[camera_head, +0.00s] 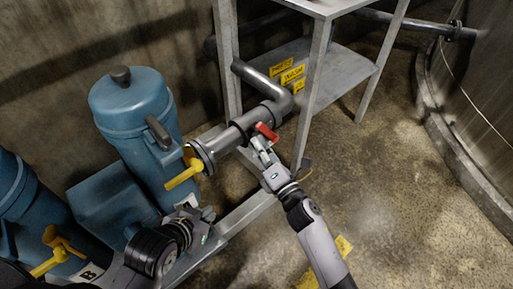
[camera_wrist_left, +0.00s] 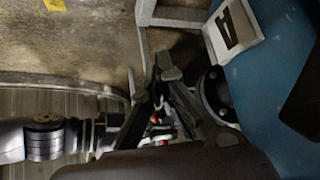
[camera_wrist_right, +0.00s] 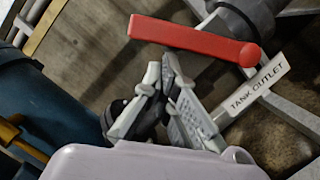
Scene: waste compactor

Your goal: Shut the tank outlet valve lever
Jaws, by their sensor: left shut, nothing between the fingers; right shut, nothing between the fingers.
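The red valve lever (camera_head: 267,131) sits on the grey pipe (camera_head: 245,124) beside the metal stand. In the right wrist view the lever (camera_wrist_right: 190,40) runs across the top, with a white TANK OUTLET label (camera_wrist_right: 257,88) near its right end. My right gripper (camera_head: 260,146) is shut and empty, just below the lever in the head view; its fingertips (camera_wrist_right: 162,70) show below the lever's middle in the right wrist view. Whether they touch it I cannot tell. My left gripper (camera_head: 205,213) is shut and empty beside the blue housing; its fingers show in the left wrist view (camera_wrist_left: 160,75).
Blue housings (camera_head: 145,135) with yellow levers (camera_head: 184,173) stand at left. The metal stand (camera_head: 318,110) rises behind the lever and a frame rail (camera_head: 235,217) runs below. A large tank (camera_head: 480,85) stands at right. Floor between stand and tank is open.

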